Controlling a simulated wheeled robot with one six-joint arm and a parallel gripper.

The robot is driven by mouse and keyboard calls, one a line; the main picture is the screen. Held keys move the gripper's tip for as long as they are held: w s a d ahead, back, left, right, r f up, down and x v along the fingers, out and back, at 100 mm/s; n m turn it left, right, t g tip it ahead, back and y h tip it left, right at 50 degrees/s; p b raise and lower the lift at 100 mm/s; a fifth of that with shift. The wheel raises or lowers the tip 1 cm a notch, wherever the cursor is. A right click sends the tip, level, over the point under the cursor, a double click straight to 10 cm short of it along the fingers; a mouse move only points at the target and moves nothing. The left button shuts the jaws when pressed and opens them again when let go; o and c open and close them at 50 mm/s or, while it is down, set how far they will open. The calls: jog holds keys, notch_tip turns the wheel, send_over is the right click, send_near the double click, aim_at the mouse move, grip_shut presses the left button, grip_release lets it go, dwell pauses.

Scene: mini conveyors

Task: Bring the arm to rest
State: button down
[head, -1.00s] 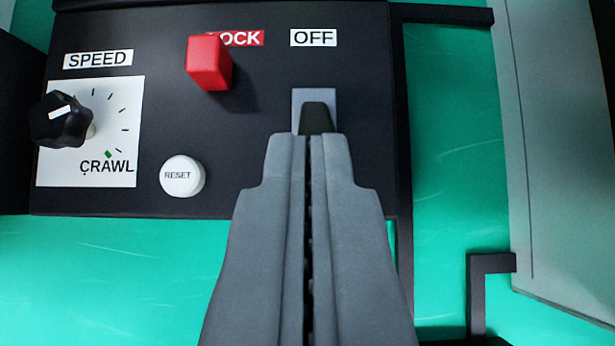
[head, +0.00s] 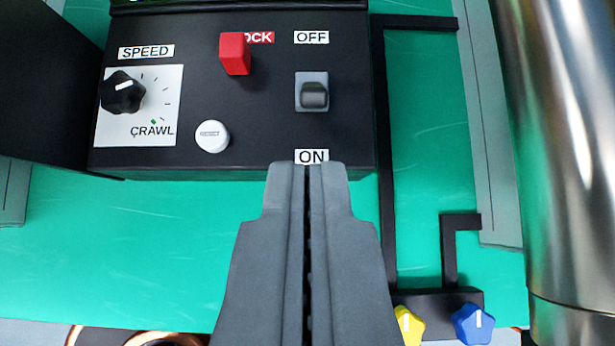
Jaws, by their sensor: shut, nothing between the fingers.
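My gripper (head: 307,168) is shut and empty in the head view. Its fingertips lie in the picture just below the ON label of the black control panel (head: 265,110), apart from the switch. The panel's rocker switch (head: 314,95) sits in a grey plate between the OFF and ON labels. A red block-shaped lock (head: 235,54) partly covers its LOCK label. A black speed knob (head: 122,92) and a white RESET button (head: 212,136) are at the left.
Green surface (head: 150,240) lies around the panel. Black bracket bars (head: 388,180) run down its right side. A yellow knob (head: 408,324) and a blue knob (head: 473,324) are at bottom right. A large shiny metal cylinder (head: 575,170) fills the right edge.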

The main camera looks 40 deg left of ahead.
jog(key=s+a+r+m+t+h, duration=0.2)
jog(key=s+t, duration=0.3)
jog(key=s, duration=0.4)
jog(key=s+a+r+m+t+h, duration=0.2)
jog(key=s+r+m+t+h, duration=0.1)
jog(key=s, duration=0.7)
jog(key=shift+a+r+m+t, duration=0.15)
jog(key=shift+r+m+t, duration=0.35)
jog(key=shift+m+t, duration=0.6)
jog(key=c, duration=2.2)
grip_release()
